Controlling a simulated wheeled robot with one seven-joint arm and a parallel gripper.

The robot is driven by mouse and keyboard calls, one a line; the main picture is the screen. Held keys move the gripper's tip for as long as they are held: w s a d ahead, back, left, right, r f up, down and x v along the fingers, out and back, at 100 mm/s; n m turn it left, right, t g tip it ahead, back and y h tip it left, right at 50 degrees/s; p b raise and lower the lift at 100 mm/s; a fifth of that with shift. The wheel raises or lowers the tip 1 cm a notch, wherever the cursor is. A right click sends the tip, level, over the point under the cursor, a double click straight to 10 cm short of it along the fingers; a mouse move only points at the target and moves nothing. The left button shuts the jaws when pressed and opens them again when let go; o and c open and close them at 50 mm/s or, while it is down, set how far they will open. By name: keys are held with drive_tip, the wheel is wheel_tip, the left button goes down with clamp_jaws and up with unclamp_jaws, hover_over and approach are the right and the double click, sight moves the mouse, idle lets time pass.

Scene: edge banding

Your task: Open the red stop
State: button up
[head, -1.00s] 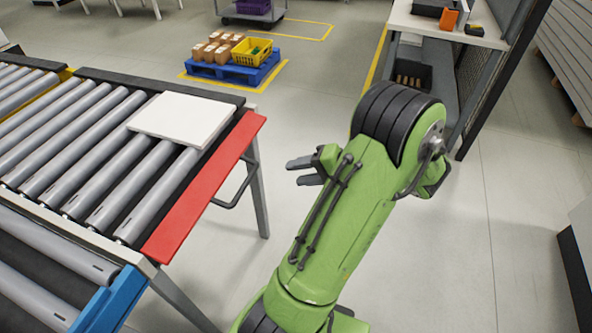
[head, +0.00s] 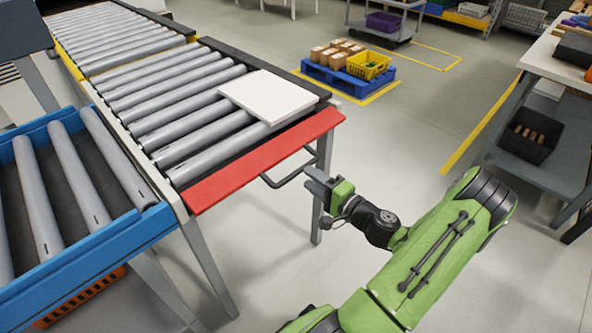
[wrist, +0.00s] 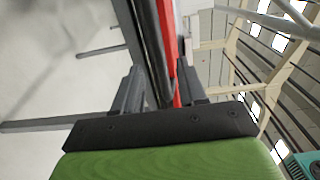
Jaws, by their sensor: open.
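The red stop (head: 265,160) is a long flat red bar across the near end of the roller conveyor. A dark handle (head: 283,184) hangs beneath it, on the side facing me. My gripper (head: 314,182) is open and empty, just right of the handle and below the right part of the stop. In the wrist view, a dark bar (wrist: 150,45) and the red stop (wrist: 168,40) appear between the spread fingers of my gripper (wrist: 158,88). I cannot tell whether the fingers touch the handle.
A white panel (head: 268,96) lies on the rollers behind the stop. A conveyor leg (head: 322,190) stands close to my gripper. A blue-framed roller section (head: 85,265) is at the left. Floor is open beyond the arm; a workbench (head: 535,165) stands at right.

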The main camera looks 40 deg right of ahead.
sight(284, 158)
drive_tip(key=w, duration=0.7)
drive_tip(key=shift+w+b, duration=0.15)
drive_tip(key=shift+b, duration=0.2)
drive_tip(key=shift+a, duration=0.1)
drive_tip(key=shift+c, duration=0.3)
drive_tip(key=shift+f, duration=0.1)
clamp_jaws()
